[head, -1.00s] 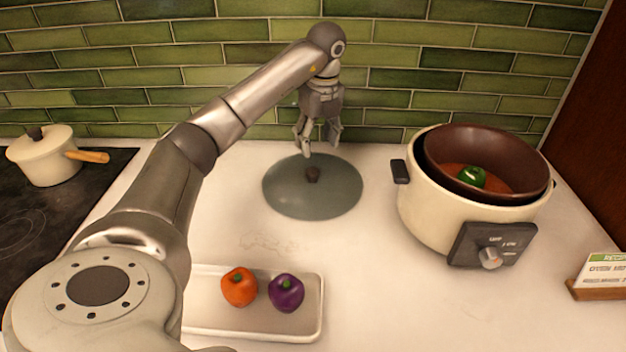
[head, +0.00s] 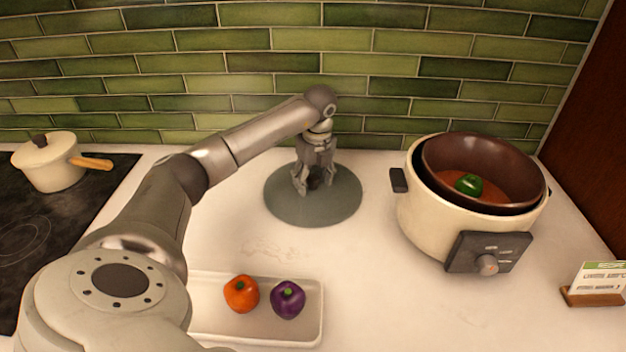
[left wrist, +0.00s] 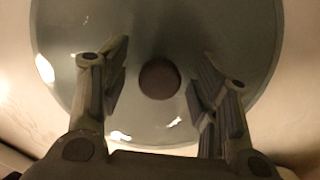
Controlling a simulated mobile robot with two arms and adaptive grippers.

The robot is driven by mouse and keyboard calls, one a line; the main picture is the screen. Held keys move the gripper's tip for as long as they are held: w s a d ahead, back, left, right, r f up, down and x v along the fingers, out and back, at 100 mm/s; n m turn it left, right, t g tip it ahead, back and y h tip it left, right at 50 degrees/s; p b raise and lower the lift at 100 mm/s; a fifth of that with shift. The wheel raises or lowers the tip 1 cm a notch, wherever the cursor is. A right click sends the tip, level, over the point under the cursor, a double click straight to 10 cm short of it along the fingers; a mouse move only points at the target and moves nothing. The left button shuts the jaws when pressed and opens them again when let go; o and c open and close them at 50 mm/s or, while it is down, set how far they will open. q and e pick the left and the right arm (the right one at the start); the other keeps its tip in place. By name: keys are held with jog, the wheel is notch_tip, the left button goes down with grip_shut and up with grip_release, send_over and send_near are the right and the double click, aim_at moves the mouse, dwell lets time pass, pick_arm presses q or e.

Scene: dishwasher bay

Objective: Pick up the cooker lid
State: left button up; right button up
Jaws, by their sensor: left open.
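The cooker lid (head: 290,207) is a round grey-green glass disc lying on the white counter, left of the cooker. Its dark round knob (left wrist: 159,78) shows in the left wrist view between my finger pads, with a gap on each side. In the head view the knob is mostly hidden by the fingers. My left gripper (head: 315,188) points down over the lid's middle and is open, its fingers on either side of the knob. It also shows in the left wrist view (left wrist: 157,85). The cream cooker (head: 425,215) stands uncovered at the right. My right gripper is not in view.
A brown bowl (head: 440,155) with a green pepper (head: 468,185) sits in the cooker. A tray (head: 260,332) with an orange pepper (head: 241,294) and a purple pepper (head: 288,299) lies in front. A pot (head: 48,163) stands on the hob. A sign (head: 597,284) is at right.

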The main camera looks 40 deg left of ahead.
pick_arm(q)
jog(key=c, duration=1.2)
grip_shut()
jog(key=shift+r, duration=0.2)
